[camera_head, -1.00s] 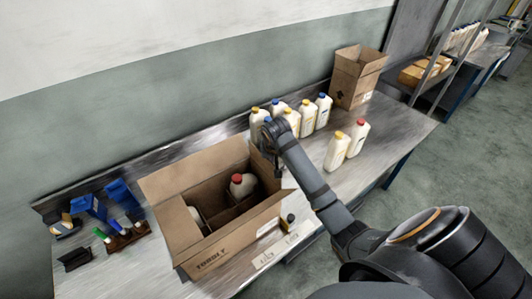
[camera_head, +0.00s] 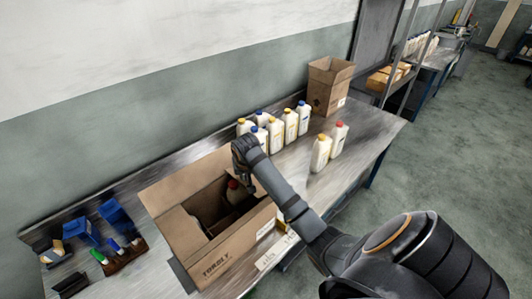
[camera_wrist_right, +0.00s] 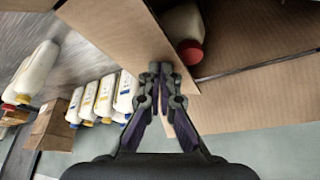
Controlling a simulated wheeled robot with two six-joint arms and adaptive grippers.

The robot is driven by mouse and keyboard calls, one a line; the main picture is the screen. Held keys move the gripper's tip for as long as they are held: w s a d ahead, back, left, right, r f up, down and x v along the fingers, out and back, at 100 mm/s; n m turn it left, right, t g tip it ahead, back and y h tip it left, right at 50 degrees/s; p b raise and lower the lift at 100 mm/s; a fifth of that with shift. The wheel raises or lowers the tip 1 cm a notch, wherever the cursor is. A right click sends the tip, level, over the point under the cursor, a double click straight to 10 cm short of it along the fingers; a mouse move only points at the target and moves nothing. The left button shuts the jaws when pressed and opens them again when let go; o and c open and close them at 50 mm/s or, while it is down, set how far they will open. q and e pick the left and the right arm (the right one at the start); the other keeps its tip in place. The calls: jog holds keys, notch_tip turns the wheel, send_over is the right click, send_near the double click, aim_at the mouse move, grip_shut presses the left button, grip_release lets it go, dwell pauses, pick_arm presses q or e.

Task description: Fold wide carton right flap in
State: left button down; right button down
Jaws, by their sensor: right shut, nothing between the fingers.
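The wide carton (camera_head: 225,255) stands open on the bench, with a red-capped bottle (camera_head: 232,190) inside. Its back flap (camera_head: 185,180) leans outward. My right gripper (camera_head: 249,182) is over the carton's right side, pointing down, and partly hides that side. In the right wrist view the closed fingertips (camera_wrist_right: 161,70) are at a cardboard panel (camera_wrist_right: 115,28), which looks like the right flap. I cannot tell whether they touch it. The red-capped bottle (camera_wrist_right: 188,35) lies just beyond the panel. Nothing is between the fingers. My left gripper is out of view.
Several capped bottles (camera_head: 275,132) stand right of the carton, near the wall. Two more bottles (camera_head: 328,147) stand nearer the front. A smaller open carton (camera_head: 328,85) is behind them. Blue bins (camera_head: 115,215) and small bottles are at the left. Bare bench (camera_head: 370,140) lies to the right.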

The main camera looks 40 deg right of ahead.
jog(key=shift+d+f, duration=0.1)
jog(key=shift+f, duration=0.3)
jog(key=shift+s+a+f, duration=0.1)
jog(key=shift+a+f, duration=0.2)
jog(key=shift+f, duration=0.45)
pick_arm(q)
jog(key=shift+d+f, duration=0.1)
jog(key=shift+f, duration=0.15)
pick_arm(e)
jog(key=shift+d+f, duration=0.1)
jog(key=shift+d, duration=0.05)
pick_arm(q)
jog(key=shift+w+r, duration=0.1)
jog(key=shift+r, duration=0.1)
pick_arm(e)
notch_tip(320, 180, up, 11)
